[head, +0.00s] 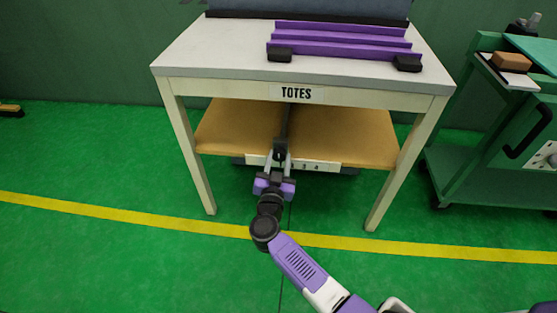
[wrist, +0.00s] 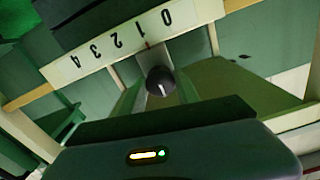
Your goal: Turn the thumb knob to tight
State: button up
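The thumb knob (wrist: 160,82) is a dark round knob with a pale mark on its face, seen in the middle of the wrist view. In the head view the knob (head: 280,147) is small and dark under the table's front edge. My gripper (head: 279,160) has one finger on each side of it. In the wrist view my gripper (wrist: 158,90) also straddles the knob; its fingers look apart, and contact is hard to make out. A pale scale strip (wrist: 100,48) numbered 0 to 4 lies just beyond the knob, upside down in the wrist view. No tight marking is legible.
A table (head: 215,65) labelled TOTES has a wooden lower shelf (head: 235,130) behind my gripper and a purple rack (head: 340,42) on top. Its legs stand on both sides of my arm. A green cart (head: 480,170) stands at right. The green floor in front is clear.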

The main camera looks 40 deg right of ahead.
grip_shut()
